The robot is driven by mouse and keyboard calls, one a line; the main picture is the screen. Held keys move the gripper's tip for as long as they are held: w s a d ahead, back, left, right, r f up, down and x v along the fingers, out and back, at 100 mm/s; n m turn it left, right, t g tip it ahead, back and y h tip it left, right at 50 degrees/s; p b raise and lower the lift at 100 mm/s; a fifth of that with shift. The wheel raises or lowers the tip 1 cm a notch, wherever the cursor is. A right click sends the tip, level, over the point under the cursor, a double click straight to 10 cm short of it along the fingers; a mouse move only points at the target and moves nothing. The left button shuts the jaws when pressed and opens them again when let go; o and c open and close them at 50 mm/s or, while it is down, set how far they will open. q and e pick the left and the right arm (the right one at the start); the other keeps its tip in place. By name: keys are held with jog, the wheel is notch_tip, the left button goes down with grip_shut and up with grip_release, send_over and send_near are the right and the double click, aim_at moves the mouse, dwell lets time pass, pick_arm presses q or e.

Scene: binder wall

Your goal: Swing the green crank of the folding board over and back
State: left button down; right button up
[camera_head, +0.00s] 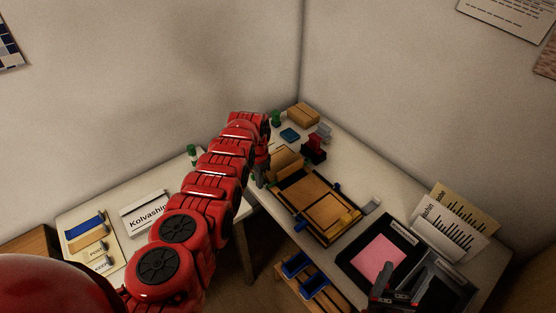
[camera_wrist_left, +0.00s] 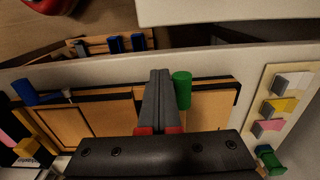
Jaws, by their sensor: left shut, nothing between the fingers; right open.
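The folding board (camera_head: 318,207) lies on the right-hand table, with tan wooden panels in a dark frame. In the left wrist view its panels (camera_wrist_left: 88,120) spread to both sides of my fingers. The green crank (camera_wrist_left: 182,89) shows there as an upright green knob close against the right side of my left gripper (camera_wrist_left: 158,85); I cannot tell if they touch. In the head view I cannot make out the crank near my arm. My left gripper (camera_head: 260,180) is shut and empty at the board's left end. My right gripper (camera_head: 393,287) is open at the lower right, partly cut off.
A yellow block (camera_head: 350,217) sits at the board's near right end. A pink pad in a black frame (camera_head: 345,257) lies right of it. Red (camera_head: 314,148) and cardboard boxes (camera_head: 303,114) stand behind. Blue bins (camera_head: 298,264) are below the table edge. A second table (camera_head: 120,190) stands left.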

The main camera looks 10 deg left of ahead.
pick_arm(q)
jog(key=shift+s+d+r+p, duration=0.65)
jog(key=shift+d+r+p, duration=0.2)
jog(key=shift+p, duration=1.9)
jog(key=shift+s+f, duration=0.15)
jog(key=shift+s+d+f+p, duration=0.45)
jog(key=shift+d+f+p, duration=0.05)
jog(key=shift+d+f, duration=0.1)
jog(key=shift+s+d+f+p, duration=0.3)
jog(key=shift+d+f, duration=0.15)
jog(key=shift+f, duration=0.25)
jog(key=shift+s+d+f, duration=0.25)
jog(key=shift+d+f, duration=0.1)
jog(key=shift+f, duration=0.1)
jog(key=shift+s+d+f, duration=0.25)
jog(key=shift+d+f, duration=0.05)
jog(key=shift+f, duration=0.15)
